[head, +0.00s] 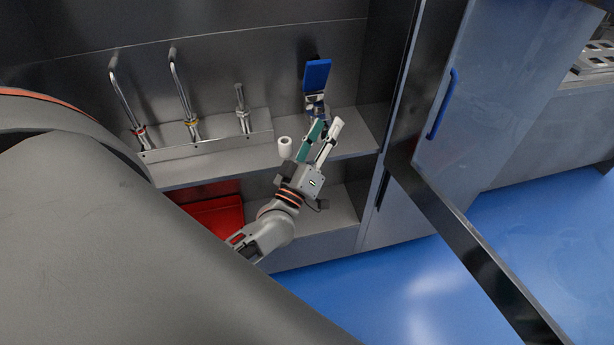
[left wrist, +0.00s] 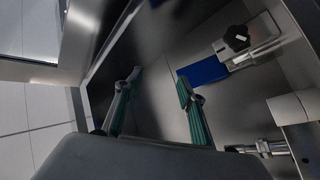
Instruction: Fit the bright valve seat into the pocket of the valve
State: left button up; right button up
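A small bright white cylinder (head: 285,147), which looks like the valve seat, stands on the shelf near its front edge. My left gripper (head: 328,122) is open and empty, in front of this fitting and right of the white cylinder. Its two fingers show apart in the left wrist view (left wrist: 160,80). My right gripper is not in view.
Several bent or straight metal pipes stand in a steel rack (head: 210,147) on the shelf's left. A red tray (head: 213,215) lies in the lower compartment. An open cabinet door with a blue handle (head: 441,104) stands on the right. The blue floor (head: 440,275) is clear.

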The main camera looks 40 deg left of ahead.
pick_arm(q)
jog(key=s+d+f+m+g+h, duration=0.3)
jog(key=s+d+f+m+g, duration=0.15)
jog(key=f, duration=0.55)
jog(key=s+d+f+m+g+h, duration=0.3)
jog(key=s+d+f+m, duration=0.25)
jog(key=f, duration=0.35)
jog(key=s+f+m+g+y, duration=0.1)
jog(key=s+f+g, duration=0.3)
jog(key=s+f, duration=0.7)
jog(key=shift+f+m, duration=0.3)
jog(key=shift+m, duration=0.4)
jog(key=shift+a, duration=0.1)
